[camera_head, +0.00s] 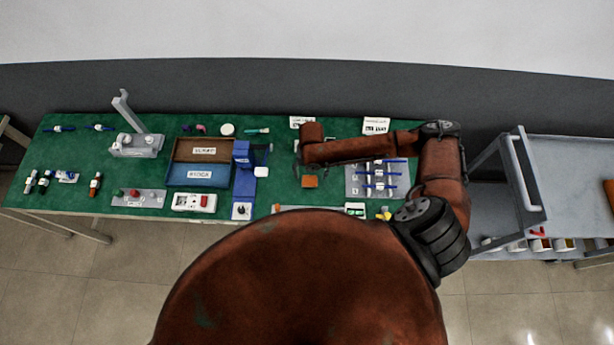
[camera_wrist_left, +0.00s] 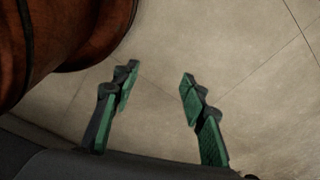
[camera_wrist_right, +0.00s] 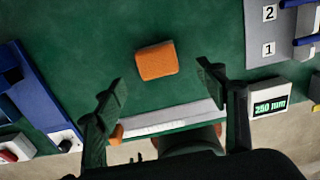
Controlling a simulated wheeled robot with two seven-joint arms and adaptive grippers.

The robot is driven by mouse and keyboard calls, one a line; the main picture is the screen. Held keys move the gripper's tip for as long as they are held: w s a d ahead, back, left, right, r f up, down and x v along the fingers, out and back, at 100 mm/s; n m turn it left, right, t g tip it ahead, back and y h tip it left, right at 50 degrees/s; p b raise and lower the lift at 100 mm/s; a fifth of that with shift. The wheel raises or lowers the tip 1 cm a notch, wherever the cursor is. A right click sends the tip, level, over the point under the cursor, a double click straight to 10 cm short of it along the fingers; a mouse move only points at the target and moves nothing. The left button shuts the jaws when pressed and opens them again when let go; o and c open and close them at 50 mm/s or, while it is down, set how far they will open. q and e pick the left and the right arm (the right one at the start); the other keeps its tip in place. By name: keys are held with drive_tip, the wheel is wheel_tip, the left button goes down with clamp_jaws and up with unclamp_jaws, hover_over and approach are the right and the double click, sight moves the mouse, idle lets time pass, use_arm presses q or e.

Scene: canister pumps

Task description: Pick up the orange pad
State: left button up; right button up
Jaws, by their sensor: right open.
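The orange pad (camera_head: 310,182) lies flat on the green bench top, left of the grey rack. In the right wrist view the pad (camera_wrist_right: 157,60) is a small block just beyond my fingertips, roughly centred between them. My right gripper (camera_wrist_right: 160,79) is open and empty above the green surface, apart from the pad. In the head view its fingers are mostly hidden by my wrist. My left gripper (camera_wrist_left: 159,74) is open and empty over the tiled floor, away from the bench.
A grey rack (camera_head: 351,184) with blue-handled parts stands right of the pad. A blue stand (camera_head: 243,165) and a blue tray (camera_head: 199,175) are to its left. A pale bar (camera_wrist_right: 168,118) and a display box (camera_wrist_right: 268,102) lie near the front edge. Bare green surface surrounds the pad.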

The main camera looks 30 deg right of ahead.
sight(310, 180)
drive_tip(key=shift+a+f, duration=0.2)
drive_tip(key=shift+f, duration=0.55)
drive_tip(key=f, duration=0.2)
drive_tip(key=shift+w+d+f+p, duration=0.1)
drive_tip(key=shift+w+f+p, duration=0.2)
drive_tip(key=shift+p, duration=0.05)
drive_tip(key=shift+f, duration=1)
drive_tip(key=shift+s, duration=0.1)
drive_tip(key=c, duration=1.1)
use_arm(q)
drive_tip(key=shift+s+r, duration=0.15)
drive_tip(key=shift+s, duration=0.5)
drive_tip(key=shift+s+r, duration=0.15)
drive_tip(key=shift+s, duration=0.45)
use_arm(e)
drive_tip(key=shift+c, duration=0.2)
use_arm(q)
drive_tip(key=shift+w, duration=0.1)
use_arm(e)
drive_tip(key=shift+r, duration=0.15)
